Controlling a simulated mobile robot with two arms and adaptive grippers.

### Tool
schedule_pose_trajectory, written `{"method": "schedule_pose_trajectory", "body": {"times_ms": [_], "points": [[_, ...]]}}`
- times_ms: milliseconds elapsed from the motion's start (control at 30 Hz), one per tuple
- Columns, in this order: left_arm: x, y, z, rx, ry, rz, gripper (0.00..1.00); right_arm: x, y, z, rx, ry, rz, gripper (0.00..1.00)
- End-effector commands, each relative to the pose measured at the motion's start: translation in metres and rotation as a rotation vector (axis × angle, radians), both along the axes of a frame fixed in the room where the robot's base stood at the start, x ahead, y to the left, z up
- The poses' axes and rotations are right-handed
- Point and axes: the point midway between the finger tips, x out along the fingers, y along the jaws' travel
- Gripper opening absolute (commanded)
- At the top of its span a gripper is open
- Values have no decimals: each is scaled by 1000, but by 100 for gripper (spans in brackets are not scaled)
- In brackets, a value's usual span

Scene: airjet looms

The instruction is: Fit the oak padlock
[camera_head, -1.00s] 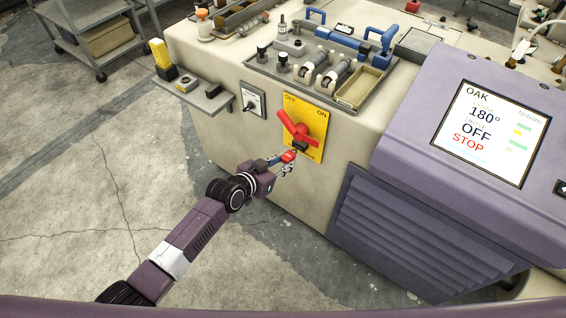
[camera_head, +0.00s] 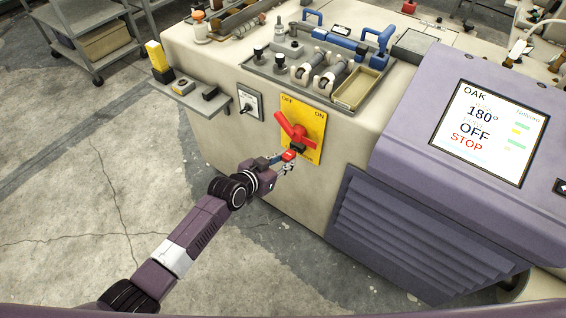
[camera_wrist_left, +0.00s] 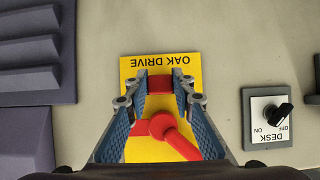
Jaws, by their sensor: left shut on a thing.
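My left gripper (camera_head: 284,161) is shut on a small red padlock (camera_head: 289,155), just in front of the lower part of the yellow OFF/ON plate (camera_head: 316,126). In the left wrist view the red padlock body (camera_wrist_left: 160,83) sits between the fingertips, over the plate marked OAK DRIVE (camera_wrist_left: 185,62). The red rotary handle (camera_head: 293,129) is on this plate, with a dark part at its lower end; it also shows in the wrist view (camera_wrist_left: 175,137). The shackle is not clear, and I cannot tell whether the padlock touches the handle. My right gripper is not in view.
The grey DESK switch (camera_head: 250,102) is left of the plate. A small shelf (camera_head: 205,101) sticks out further left. The purple louvred panel (camera_head: 410,235) and the OAK screen (camera_head: 488,134), reading OFF and STOP, are to the right. The floor (camera_head: 90,190) at left is clear.

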Motion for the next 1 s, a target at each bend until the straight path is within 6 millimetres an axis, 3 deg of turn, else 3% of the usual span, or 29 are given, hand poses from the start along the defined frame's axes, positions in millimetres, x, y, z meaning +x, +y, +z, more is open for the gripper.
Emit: {"method": "schedule_pose_trajectory", "body": {"times_ms": [867, 900, 1000], "points": [[14, -11, -1, -1, 0, 0, 0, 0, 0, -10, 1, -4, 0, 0], [14, -11, -1, -1, 0, 0, 27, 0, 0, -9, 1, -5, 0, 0], [14, -11, -1, -1, 0, 0, 38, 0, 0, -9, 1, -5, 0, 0]]}}
